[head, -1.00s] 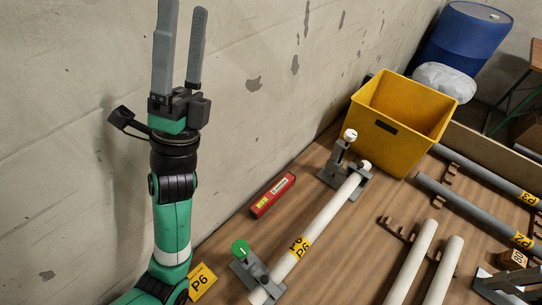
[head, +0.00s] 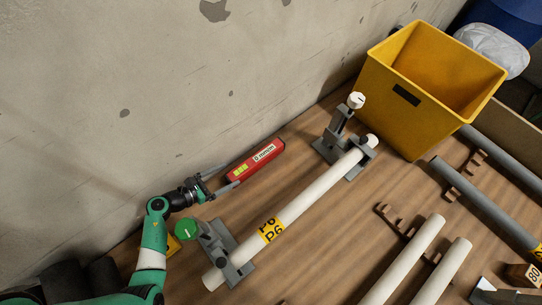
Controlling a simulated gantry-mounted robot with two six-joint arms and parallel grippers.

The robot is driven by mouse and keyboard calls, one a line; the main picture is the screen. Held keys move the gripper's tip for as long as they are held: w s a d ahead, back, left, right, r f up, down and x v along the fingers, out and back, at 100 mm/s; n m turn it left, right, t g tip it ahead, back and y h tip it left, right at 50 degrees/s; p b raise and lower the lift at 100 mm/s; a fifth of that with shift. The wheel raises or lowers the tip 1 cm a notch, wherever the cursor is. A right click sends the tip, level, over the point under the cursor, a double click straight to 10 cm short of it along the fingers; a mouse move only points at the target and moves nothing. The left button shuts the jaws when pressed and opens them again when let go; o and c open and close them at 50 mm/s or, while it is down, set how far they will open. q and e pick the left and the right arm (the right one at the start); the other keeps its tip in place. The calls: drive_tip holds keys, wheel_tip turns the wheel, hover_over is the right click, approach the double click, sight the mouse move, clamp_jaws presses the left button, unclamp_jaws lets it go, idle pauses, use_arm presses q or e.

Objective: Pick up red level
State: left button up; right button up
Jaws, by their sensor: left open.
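The red level (head: 256,161) lies on the wooden table close to the wall, with a yellow-green patch and a white label on its side. My left gripper (head: 231,176) is open, and its two grey fingers point right at the level's near left end. One fingertip is by the wall side of that end and the other by the pipe side. I cannot tell whether they touch it. My right gripper is not in view.
A white pipe (head: 312,194) marked P6 lies in grey clamps, one with a green knob (head: 187,229) near my left gripper. A yellow bin (head: 382,101) stands at the back right. More pipes and brown racks lie to the right.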

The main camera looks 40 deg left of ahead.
sight(247, 165)
use_arm(q)
drive_tip(key=shift+s+f+b, duration=0.1)
drive_tip(key=shift+f+b, duration=0.5)
drive_tip(key=shift+f, duration=0.15)
drive_tip(key=x, duration=0.1)
drive_tip(key=b+x, duration=0.1)
drive_tip(key=x, duration=0.2)
drive_tip(key=shift+w+r+b, duration=0.2)
drive_tip(key=shift+w+b, duration=0.2)
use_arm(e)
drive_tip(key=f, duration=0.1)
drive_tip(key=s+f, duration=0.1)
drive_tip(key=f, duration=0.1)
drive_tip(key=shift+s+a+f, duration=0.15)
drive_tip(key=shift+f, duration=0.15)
use_arm(q)
drive_tip(key=b+x, duration=0.3)
drive_tip(key=x, duration=0.2)
drive_tip(key=shift+a+f, duration=0.1)
drive_tip(key=shift+f, duration=0.05)
drive_tip(key=shift+w, duration=0.15)
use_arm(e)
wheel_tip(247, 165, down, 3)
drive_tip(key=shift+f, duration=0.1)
use_arm(q)
clamp_jaws()
